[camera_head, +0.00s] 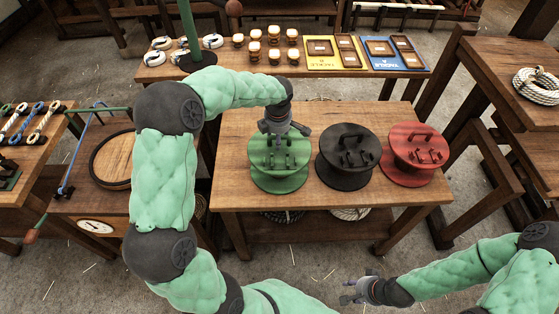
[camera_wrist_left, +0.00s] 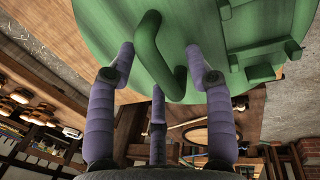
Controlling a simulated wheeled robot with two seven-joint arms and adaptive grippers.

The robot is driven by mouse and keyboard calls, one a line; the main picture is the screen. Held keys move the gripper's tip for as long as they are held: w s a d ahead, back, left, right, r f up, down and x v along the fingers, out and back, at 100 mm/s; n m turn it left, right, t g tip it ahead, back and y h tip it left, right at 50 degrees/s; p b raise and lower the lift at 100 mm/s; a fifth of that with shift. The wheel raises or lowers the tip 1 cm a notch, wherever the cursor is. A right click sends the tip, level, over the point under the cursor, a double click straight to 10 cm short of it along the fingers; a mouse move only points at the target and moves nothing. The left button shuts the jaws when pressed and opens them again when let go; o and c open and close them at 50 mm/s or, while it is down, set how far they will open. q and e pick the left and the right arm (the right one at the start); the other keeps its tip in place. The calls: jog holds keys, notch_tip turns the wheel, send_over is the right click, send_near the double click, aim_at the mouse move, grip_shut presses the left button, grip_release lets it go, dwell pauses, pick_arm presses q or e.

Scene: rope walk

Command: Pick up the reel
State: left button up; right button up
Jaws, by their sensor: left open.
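Three reels stand in a row on the wooden table (camera_head: 235,128): a green reel (camera_head: 278,182), a black reel (camera_head: 348,178) and a red reel (camera_head: 408,173). Each has a raised handle on its top disc. My left gripper (camera_head: 281,136) is over the green reel, at its handle. In the left wrist view, my left gripper (camera_wrist_left: 160,62) is open, its purple fingers on both sides of the green handle (camera_wrist_left: 150,55), with gaps visible. My right gripper (camera_head: 357,286) is open and empty, low in front of the table.
Coiled rope (camera_head: 537,87) lies on a right shelf. The table's front edge is clear.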

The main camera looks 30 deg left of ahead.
pick_arm(q)
jog(key=shift+f, duration=0.1)
jog(key=shift+c, duration=0.3)
grip_shut()
